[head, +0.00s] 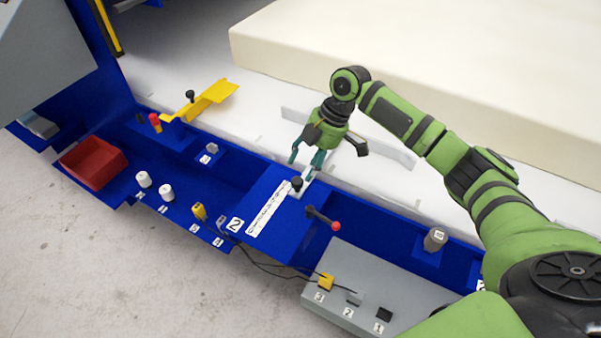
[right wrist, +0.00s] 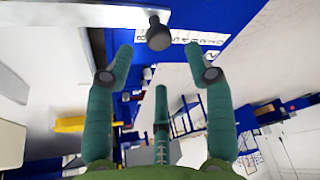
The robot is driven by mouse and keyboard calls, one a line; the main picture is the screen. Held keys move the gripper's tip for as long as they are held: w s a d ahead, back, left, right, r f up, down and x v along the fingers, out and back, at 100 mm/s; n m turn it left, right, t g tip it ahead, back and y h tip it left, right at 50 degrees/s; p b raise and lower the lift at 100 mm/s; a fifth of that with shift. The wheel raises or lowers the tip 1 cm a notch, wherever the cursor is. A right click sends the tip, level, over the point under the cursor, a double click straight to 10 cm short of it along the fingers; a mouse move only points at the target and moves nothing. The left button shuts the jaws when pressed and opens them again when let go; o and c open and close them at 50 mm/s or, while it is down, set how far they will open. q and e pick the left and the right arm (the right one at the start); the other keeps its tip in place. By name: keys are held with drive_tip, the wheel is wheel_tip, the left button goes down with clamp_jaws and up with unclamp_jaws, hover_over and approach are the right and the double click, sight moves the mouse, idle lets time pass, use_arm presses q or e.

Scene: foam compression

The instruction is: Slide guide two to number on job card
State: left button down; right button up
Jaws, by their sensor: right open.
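Guide two is a sloping blue panel (head: 274,200) marked with a "2" label (head: 235,224) and a white number scale (head: 267,209). Its black knob (head: 297,183) sits at the scale's upper right end. My right gripper (head: 303,169) is open, pointing down just beyond the knob. In the right wrist view the knob (right wrist: 158,36) shows past the open fingertips (right wrist: 158,58), centred between them and not gripped, with part of the scale (right wrist: 200,38) behind it. No job card can be made out, and my left gripper is not in view.
A red-balled lever (head: 324,217) stands close right of guide two. A grey box (head: 360,295) with numbered sockets and a cable lies in front. A yellow bracket (head: 210,98), red bin (head: 93,162) and white knobs (head: 144,179) are left. A large foam block (head: 430,70) lies behind.

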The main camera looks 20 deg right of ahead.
drive_tip(key=v, duration=0.6)
drive_tip(key=shift+r, duration=0.35)
drive_tip(key=shift+d+f, duration=0.1)
